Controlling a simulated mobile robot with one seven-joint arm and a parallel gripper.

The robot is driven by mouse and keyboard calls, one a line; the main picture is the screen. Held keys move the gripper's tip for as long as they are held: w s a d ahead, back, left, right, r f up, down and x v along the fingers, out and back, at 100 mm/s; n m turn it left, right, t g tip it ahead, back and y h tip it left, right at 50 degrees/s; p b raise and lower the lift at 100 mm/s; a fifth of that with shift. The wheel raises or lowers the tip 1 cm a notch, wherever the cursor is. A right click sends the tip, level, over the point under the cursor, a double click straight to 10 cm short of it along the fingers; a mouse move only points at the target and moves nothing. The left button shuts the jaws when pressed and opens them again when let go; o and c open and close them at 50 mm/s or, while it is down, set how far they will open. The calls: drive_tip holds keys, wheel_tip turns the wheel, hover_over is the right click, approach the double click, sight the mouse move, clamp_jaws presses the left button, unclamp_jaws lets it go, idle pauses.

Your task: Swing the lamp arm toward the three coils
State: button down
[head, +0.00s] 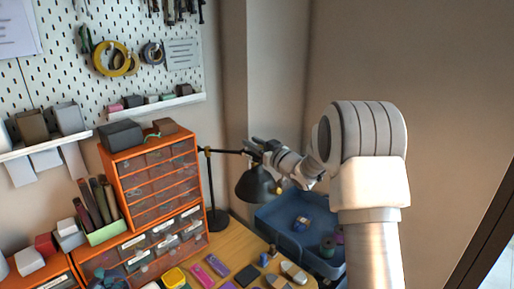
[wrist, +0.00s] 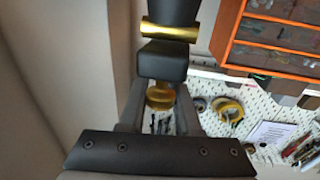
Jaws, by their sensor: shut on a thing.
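The black desk lamp stands at the right of the orange drawers, with its upright post (head: 210,190) and a thin arm (head: 229,151) reaching right. Its dark shade (head: 257,186) hangs from the arm's end, over the left edge of the blue tray. My gripper (head: 262,149) is at the arm's end, just above the shade. In the wrist view my gripper (wrist: 160,105) is shut on the lamp's black-and-brass joint (wrist: 160,62).
The blue tray (head: 270,222) sits on the wooden table (head: 233,244), right of the lamp. Orange drawers (head: 157,180) stand to the left. Several small items lie along the table's front, including a black block (head: 247,275). A pegboard (head: 120,40) covers the back wall.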

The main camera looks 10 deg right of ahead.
drive_tip(key=s+a+m+t+h+b, duration=0.1)
drive_tip(key=s+a+m+h+b, duration=0.2)
drive_tip(key=b, duration=0.8)
drive_tip(key=s+a+h, duration=0.1)
drive_tip(key=a+h, duration=0.1)
drive_tip(key=a, duration=0.1)
drive_tip(key=shift+a+r+t, duration=0.2)
drive_tip(key=shift+a+t, duration=0.2)
drive_tip(key=c, duration=0.6)
unclamp_jaws()
drive_tip(key=shift+d+f, duration=0.1)
drive_tip(key=shift+f, duration=0.05)
drive_tip(key=s+d, duration=0.1)
drive_tip(key=s, duration=0.4)
drive_tip(key=s+d+b, duration=0.1)
drive_tip(key=s, duration=0.5)
drive_tip(key=s+d, duration=0.1)
drive_tip(key=s, duration=0.5)
drive_tip(key=shift+d, duration=0.1)
drive_tip(key=shift+s+m, duration=0.15)
drive_tip(key=shift+m, duration=0.15)
